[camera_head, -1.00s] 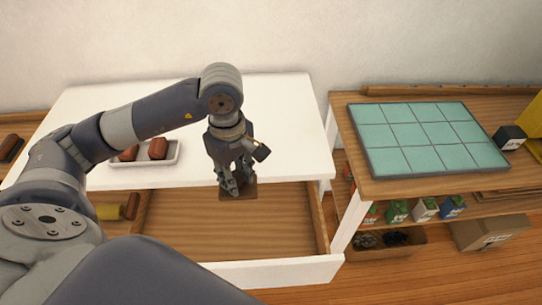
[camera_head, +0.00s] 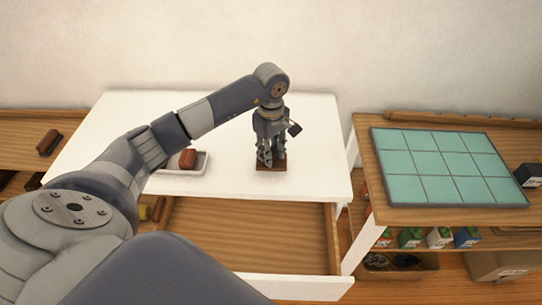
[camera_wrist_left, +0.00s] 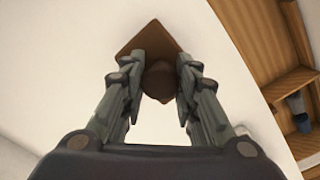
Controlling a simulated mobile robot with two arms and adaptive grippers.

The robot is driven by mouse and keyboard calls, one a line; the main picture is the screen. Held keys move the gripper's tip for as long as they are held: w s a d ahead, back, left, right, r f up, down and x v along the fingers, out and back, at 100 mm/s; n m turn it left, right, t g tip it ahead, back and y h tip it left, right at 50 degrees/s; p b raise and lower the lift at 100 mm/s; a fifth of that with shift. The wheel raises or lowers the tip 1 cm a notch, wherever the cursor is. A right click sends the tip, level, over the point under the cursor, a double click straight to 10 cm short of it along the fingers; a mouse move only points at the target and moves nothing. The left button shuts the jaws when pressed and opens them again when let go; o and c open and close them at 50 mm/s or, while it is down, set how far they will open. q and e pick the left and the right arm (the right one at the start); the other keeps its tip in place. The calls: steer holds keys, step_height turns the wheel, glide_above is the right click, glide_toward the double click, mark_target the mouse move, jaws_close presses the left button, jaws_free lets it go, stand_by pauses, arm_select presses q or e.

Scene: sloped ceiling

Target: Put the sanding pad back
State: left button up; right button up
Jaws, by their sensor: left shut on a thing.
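My left gripper (camera_head: 268,158) is shut on the sanding pad (camera_head: 280,167), a flat brown plate with a rounded grip. The pad is over the white tabletop (camera_head: 315,130), behind the open drawer (camera_head: 250,230); I cannot tell whether it touches the top. In the left wrist view the fingers (camera_wrist_left: 160,100) close around the pad's grip, and its plate (camera_wrist_left: 145,40) shows beyond them. The drawer's wooden floor looks bare where it shows; my arm hides its left part. My right gripper is not in view.
A white tray (camera_head: 200,168) with a reddish-brown block (camera_head: 188,158) stands left of the gripper, partly behind my arm. A wooden bench with a green tiled mat (camera_head: 445,165) stands at the right. The tabletop right of the pad is clear.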

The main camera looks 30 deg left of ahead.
arm_select(q)
step_height(320, 180, down, 2)
steer(key=shift+s+d+f+p, duration=0.1)
steer(key=shift+s+f+p, duration=0.1)
steer(key=shift+p, duration=0.3)
steer(key=shift+f, duration=0.35)
steer(key=shift+f+b, duration=0.1)
steer(key=shift+b, duration=0.25)
steer(key=o, duration=1)
steer(key=shift+o, duration=0.2)
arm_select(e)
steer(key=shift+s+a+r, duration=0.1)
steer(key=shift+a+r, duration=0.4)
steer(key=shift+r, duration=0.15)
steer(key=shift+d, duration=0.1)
